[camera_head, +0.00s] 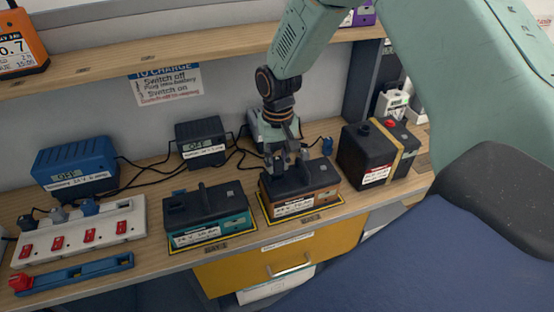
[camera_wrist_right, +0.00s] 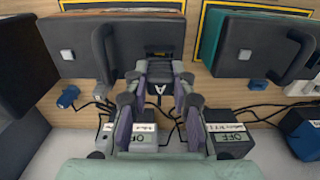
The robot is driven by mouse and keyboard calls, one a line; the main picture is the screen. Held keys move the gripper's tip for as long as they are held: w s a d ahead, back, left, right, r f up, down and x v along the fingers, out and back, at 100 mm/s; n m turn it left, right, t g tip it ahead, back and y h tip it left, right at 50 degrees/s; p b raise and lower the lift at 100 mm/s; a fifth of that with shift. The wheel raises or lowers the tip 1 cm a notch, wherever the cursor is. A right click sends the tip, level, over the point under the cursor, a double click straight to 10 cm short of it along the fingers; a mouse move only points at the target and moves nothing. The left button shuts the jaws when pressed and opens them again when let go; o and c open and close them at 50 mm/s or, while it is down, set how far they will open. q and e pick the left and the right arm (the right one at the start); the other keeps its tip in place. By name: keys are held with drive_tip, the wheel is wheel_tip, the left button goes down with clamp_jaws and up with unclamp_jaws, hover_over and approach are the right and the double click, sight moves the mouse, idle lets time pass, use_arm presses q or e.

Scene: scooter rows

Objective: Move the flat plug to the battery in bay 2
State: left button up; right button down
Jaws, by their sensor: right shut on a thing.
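My right gripper (camera_head: 287,155) is at the back edge of the black-topped battery with an orange-brown body (camera_head: 300,190). In the right wrist view, my right gripper (camera_wrist_right: 160,80) is shut on a dark plug (camera_wrist_right: 159,71), mostly hidden between the fingers, right at this battery's end (camera_wrist_right: 125,45). I cannot tell whether the plug is seated. A teal battery (camera_head: 207,215) stands to the left in the head view. Both batteries sit on yellow-edged spots; I cannot read the bay labels. My left gripper is not in view.
Chargers stand behind: blue (camera_head: 76,166), dark (camera_head: 203,142) and grey (camera_head: 262,130), with black cables across the bench. A blue plug (camera_head: 327,146) lies right of the gripper. A black strapped container (camera_head: 370,150) stands right. A power strip (camera_head: 80,232) is left. A shelf (camera_head: 150,62) runs above.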

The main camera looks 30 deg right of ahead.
drive_tip(key=shift+r+p, duration=0.1)
drive_tip(key=shift+p, duration=0.2)
drive_tip(key=shift+f+b, duration=0.55)
drive_tip(key=shift+f, duration=0.5)
idle(0.4)
drive_tip(key=c, duration=1.1)
unclamp_jaws()
drive_tip(key=shift+o, duration=0.2)
drive_tip(key=shift+r, duration=0.1)
wheel_tip(320, 180, up, 12)
drive_tip(key=shift+d+f, duration=0.1)
